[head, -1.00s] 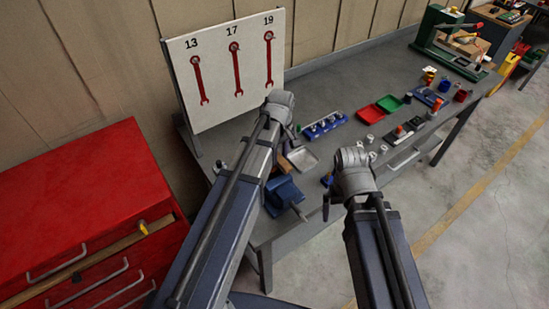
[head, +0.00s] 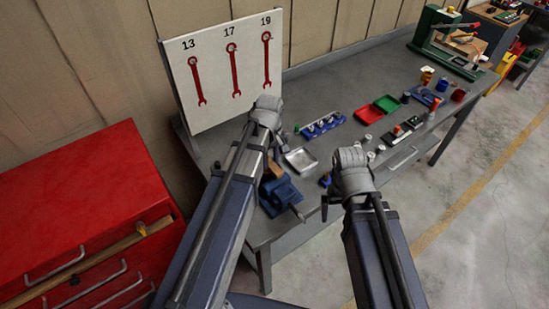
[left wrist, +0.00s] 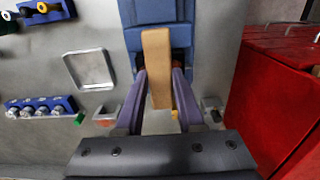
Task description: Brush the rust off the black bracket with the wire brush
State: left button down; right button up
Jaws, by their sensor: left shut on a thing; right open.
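The wire brush shows as a tan wooden block (left wrist: 157,62) in the left wrist view, between the two fingers of my left gripper (left wrist: 160,88). The gripper is shut on it. The brush is over the blue vise (left wrist: 160,12), which also shows in the head view (head: 281,194) at the bench's front edge. Its bristles are hidden. The black bracket cannot be made out; the brush covers the vise's jaw area, where only a dark reddish patch shows beside the block. My right gripper (head: 325,208) is open and empty, to the right of the vise near the bench's front edge.
A metal tray (head: 301,159) lies right of the vise, with a blue socket rack (head: 320,125) behind it. Red (head: 368,114) and green bins stand farther right. A wrench board (head: 228,70) stands behind. A red tool cabinet (head: 80,205) is at the left.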

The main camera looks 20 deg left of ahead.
pick_arm(q)
jog(key=shift+s+a, duration=0.15)
jog(key=shift+s+a, duration=1.05)
jog(key=shift+s, duration=0.15)
notch_tip(320, 180, up, 6)
jog(key=p, duration=0.6)
notch_tip(320, 180, up, 3)
jog(key=p, duration=0.3)
